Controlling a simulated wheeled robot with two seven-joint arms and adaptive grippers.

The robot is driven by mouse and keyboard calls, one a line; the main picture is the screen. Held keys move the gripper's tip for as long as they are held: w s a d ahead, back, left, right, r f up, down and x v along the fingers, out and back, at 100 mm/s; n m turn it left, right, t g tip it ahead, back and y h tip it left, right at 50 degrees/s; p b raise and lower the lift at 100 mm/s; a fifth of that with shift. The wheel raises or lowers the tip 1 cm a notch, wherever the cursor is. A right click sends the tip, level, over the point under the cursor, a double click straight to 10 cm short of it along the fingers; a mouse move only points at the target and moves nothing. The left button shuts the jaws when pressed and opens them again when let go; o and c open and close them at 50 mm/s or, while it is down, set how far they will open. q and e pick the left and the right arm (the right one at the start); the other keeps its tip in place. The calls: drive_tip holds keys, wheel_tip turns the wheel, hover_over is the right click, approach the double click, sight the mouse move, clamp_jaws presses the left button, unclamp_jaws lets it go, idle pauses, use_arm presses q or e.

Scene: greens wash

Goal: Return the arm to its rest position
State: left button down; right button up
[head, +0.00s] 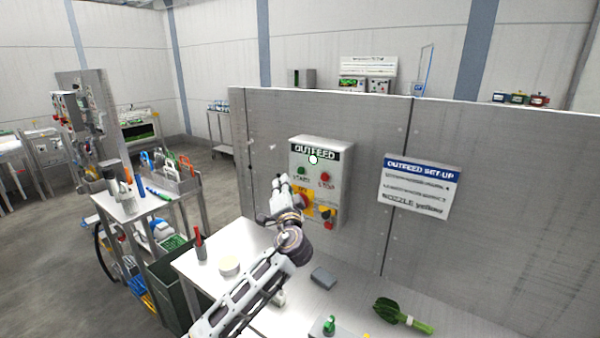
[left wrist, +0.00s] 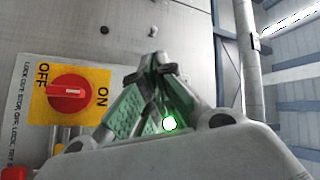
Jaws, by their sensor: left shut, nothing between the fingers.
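My left arm reaches up from the bottom of the head view. Its gripper (head: 283,184) is in front of the lower left of the grey OUTFEED control box (head: 342,165), beside the yellow plate with the red switch (head: 303,201). In the left wrist view the gripper's green-padded fingers (left wrist: 155,72) come together at the tips, with nothing between them. The red rotary switch (left wrist: 68,92) on its yellow OFF/ON plate shows to their left, apart from the fingers. The arm partly hides the switch in the head view. My right gripper is not in view.
A metal panel (head: 440,250) stands behind the bench (head: 215,242). On the bench are a red bottle (head: 200,246), a pale round tub (head: 229,266), a grey block (head: 323,278) and leafy greens (head: 400,316). A tool cart (head: 150,205) stands left. Open floor lies further left.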

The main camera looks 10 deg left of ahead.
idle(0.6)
